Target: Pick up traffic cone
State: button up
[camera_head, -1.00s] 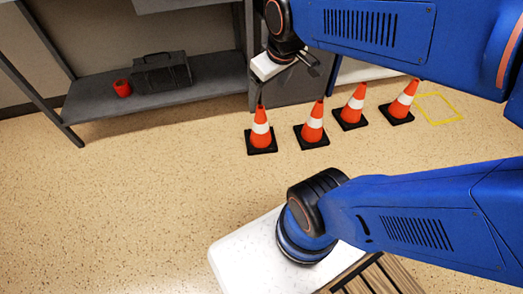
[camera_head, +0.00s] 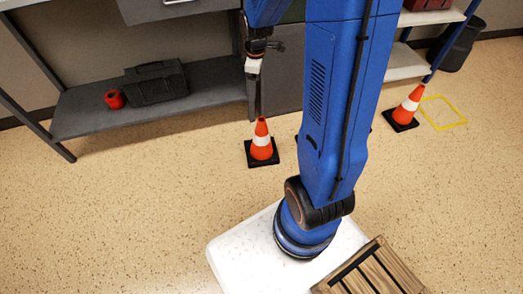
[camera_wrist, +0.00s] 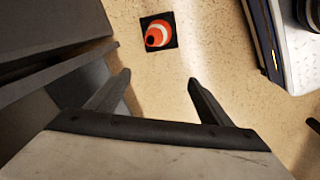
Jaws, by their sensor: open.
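An orange traffic cone with a white band and black square base (camera_head: 262,143) stands upright on the floor. It also shows from above in the wrist view (camera_wrist: 157,36), top centre. My gripper (camera_wrist: 158,78) is open and empty, its two fingers pointing toward the cone, which lies apart beyond the fingertips. In the head view the gripper hangs above and behind this cone. Another cone (camera_head: 406,108) stands to the right, beside a yellow floor square (camera_head: 441,113). The cones between them are almost entirely hidden behind my arm.
A grey metal shelf (camera_head: 90,117) with a black toolbox (camera_head: 155,83) and a red round object (camera_head: 115,98) stands at the back left, close to the gripper. A dark bin (camera_head: 458,45) stands at the back right. The floor left of the cone is clear.

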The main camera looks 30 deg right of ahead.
aim_at(261, 120)
jog(key=w+d+f+n, duration=0.1)
jog(key=f, duration=0.8)
jog(key=w+d+f+n+g, duration=0.1)
jog(key=w+d+f, duration=0.1)
jog(key=f, duration=0.7)
jog(key=w+d+f+n, duration=0.1)
jog(key=d+f, duration=0.1)
jog(key=f, duration=0.7)
jog(key=shift+w+d+f+n, duration=0.15)
jog(key=shift+d+f+n, duration=0.1)
jog(key=shift+f+n, duration=0.15)
jog(key=shift+s+f, duration=0.2)
jog(key=shift+f, duration=2.35)
jog(key=shift+c, duration=0.7)
grip_shut()
